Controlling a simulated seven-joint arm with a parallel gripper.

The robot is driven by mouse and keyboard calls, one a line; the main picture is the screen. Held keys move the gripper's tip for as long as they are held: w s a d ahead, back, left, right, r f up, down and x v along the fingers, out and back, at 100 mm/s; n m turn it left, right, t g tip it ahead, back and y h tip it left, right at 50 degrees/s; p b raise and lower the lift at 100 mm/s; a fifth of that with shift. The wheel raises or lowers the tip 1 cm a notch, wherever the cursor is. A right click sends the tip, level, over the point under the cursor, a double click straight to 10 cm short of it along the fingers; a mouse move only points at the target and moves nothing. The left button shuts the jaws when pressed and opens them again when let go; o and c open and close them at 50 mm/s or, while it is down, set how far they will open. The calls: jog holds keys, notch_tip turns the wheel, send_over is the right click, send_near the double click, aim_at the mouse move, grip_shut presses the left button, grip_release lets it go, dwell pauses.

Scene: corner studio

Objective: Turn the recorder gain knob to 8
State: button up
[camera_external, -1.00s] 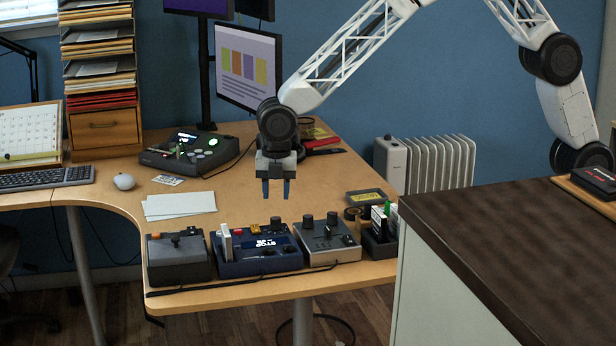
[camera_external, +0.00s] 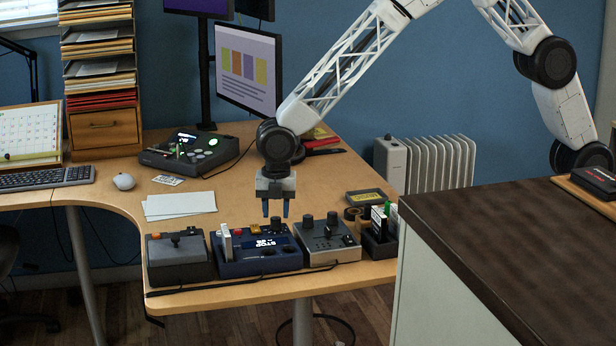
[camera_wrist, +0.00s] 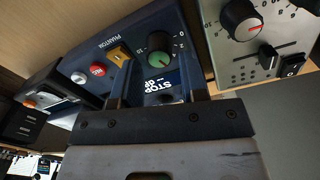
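The blue recorder box (camera_external: 232,268) sits on the wooden desk, with a screen reading STOP. The same knob (camera_external: 276,222) is at the recorder's back right in the external view. My gripper (camera_external: 275,211) is open, fingers pointing down, just above this knob. In the wrist view, my gripper's fingers (camera_wrist: 155,72) appear either side of the knob; contact is not visible.
A grey box (camera_external: 325,254) with several knobs stands right of the recorder, and a grey joystick box (camera_external: 180,272) stands left. White papers (camera_external: 180,205) lie behind. A dark-topped counter (camera_external: 500,240) is at right.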

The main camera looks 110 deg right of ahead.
aim_at(276, 223)
jog(key=shift+f, duration=1.45)
jog(key=c, duration=0.7)
jog(key=shift+o, duration=0.2)
jog(key=shift+m, duration=0.4)
jog(key=m, duration=0.6)
jog(key=shift+w, duration=0.1)
jog(key=m, duration=0.7)
